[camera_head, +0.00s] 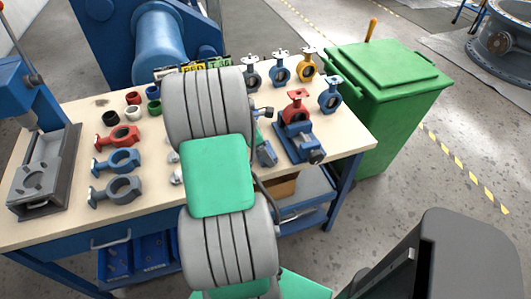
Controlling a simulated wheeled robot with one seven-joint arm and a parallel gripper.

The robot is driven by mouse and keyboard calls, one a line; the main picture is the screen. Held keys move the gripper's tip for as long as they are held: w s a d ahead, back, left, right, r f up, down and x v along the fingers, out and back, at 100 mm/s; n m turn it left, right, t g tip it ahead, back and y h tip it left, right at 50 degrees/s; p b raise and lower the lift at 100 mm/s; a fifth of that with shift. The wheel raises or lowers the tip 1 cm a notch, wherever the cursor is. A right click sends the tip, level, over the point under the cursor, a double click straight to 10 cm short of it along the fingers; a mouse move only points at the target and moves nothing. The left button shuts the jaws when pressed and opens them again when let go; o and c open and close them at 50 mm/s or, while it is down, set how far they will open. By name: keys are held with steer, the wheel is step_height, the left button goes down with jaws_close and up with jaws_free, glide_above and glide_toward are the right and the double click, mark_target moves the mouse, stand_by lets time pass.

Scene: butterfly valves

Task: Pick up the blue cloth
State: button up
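I cannot make out a blue cloth for sure in the head view. A small blue-grey piece (266,153) lies on the workbench (218,84) just right of my arm, partly hidden by it, and I cannot tell what it is. My grey and green arm (217,176) rises through the middle of the picture and covers the centre of the bench. My gripper is hidden behind the arm, so its fingers do not show.
A blue vise (297,142) holds a red valve (296,106) right of my arm. Several valves stand behind it. Valve bodies, including a blue one (117,161), lie on the left beside a grey machine vise (43,172). A green bin (388,100) stands right of the bench.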

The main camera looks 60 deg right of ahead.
steer(key=c, duration=0.9)
steer(key=shift+r, duration=0.1)
steer(key=shift+w+r, duration=0.1)
steer(key=shift+r, duration=0.45)
steer(key=s+a+r, duration=0.3)
steer(key=r, duration=0.1)
steer(key=s+a+r, duration=0.3)
steer(key=a+r, duration=0.1)
steer(key=s+a+r, duration=0.2)
steer(key=a+r, duration=0.1)
steer(key=a, duration=0.1)
steer(key=shift+s+r+p, duration=0.4)
